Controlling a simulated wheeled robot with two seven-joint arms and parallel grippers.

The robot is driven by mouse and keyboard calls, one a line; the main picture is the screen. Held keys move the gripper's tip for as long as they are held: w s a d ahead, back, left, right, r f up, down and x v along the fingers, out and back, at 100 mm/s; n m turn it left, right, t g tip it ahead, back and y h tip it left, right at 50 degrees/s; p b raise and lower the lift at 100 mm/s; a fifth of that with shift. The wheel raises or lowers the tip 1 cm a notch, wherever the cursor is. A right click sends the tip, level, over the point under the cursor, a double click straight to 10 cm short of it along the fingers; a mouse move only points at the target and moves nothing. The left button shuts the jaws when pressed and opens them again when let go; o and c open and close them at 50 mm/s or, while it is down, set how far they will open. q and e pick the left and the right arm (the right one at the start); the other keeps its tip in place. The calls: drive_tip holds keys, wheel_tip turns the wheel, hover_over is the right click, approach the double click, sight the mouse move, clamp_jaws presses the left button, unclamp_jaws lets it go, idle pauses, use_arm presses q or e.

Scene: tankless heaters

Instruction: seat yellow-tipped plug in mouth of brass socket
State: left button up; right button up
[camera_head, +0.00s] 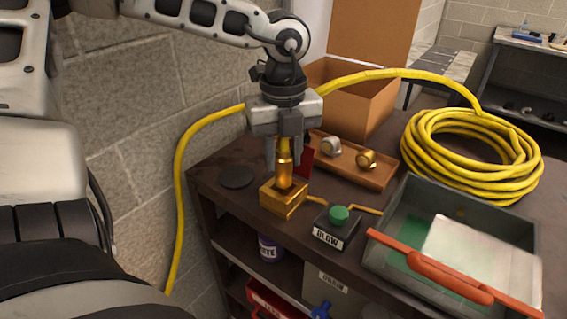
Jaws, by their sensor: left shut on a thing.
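My left gripper (285,150) points down over the bench and is shut on the plug (284,163), a golden yellow cylinder with a narrower lower part. The brass socket (283,198) is a square golden block with a dark mouth in its top, standing on the bench near its front left. The plug is upright right above the socket, and its lower end appears at or just inside the mouth. I cannot tell how deep it sits. A yellow hose runs behind the gripper. My right gripper is not in view.
A green button box (338,216) labelled BLOW stands right of the socket. A black disc (236,177) is left.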

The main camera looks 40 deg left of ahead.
sight(283, 170)
use_arm(q)
drive_tip(key=shift+w+a+f, duration=0.15)
drive_tip(key=shift+w+f, duration=0.05)
drive_tip(key=shift+f, duration=0.15)
wheel_tip(283, 170, down, 3)
drive_tip(key=shift+f, duration=0.2)
drive_tip(key=o, duration=0.7)
drive_tip(key=shift+o, duration=0.5)
